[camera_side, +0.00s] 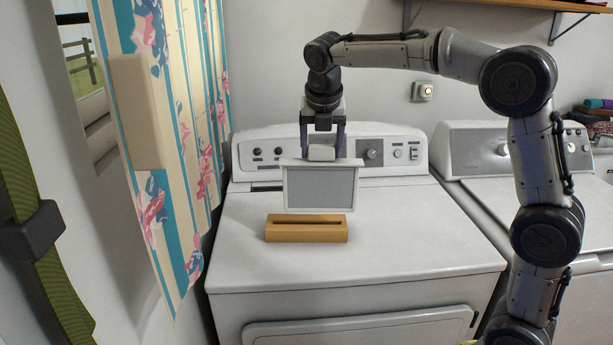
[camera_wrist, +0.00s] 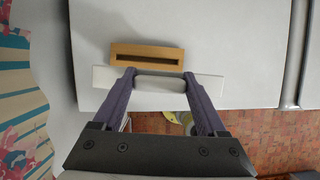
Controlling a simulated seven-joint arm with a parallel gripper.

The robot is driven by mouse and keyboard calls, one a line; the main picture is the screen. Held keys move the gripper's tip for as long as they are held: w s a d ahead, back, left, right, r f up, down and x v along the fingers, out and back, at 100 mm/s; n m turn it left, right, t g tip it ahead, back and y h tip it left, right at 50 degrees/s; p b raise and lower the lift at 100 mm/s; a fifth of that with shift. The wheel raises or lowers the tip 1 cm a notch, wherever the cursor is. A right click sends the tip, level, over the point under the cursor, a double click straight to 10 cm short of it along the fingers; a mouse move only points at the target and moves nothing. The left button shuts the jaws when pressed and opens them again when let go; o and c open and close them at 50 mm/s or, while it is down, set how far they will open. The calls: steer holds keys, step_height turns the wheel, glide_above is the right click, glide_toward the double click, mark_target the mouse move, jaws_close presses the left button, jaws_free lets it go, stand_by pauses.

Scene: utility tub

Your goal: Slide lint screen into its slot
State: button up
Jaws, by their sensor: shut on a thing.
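The lint screen (camera_side: 320,188) is a grey panel in a white frame with a white top bar and handle. It hangs upright in the side view, and its top bar also shows in the wrist view (camera_wrist: 102,78). My gripper (camera_side: 322,154) is shut on the lint screen's handle, with one dark finger on each side; the fingers also show in the wrist view (camera_wrist: 158,82). The slot block (camera_side: 306,236) is tan, with a long dark slot in its top, and sits on the dryer top. It also shows in the wrist view (camera_wrist: 119,50). The screen's lower edge is above the block, apart from it.
The white dryer (camera_side: 400,240) has a raised control panel (camera_side: 265,156) behind the block. A second white machine (camera_side: 530,200) stands to the right. A floral curtain (camera_side: 205,130) hangs at the left. The dryer top around the block is clear.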

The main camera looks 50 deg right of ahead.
mark_target(307, 176)
steer(key=w+f, duration=0.4)
steer(key=f, duration=0.1)
steer(key=shift+w+d+f, duration=0.25)
steer(key=shift+d, duration=0.15)
steer(key=shift+w+f, duration=0.2)
steer(key=shift+f, duration=1.35)
steer(key=shift+f, duration=0.2)
steer(key=o, duration=1.2)
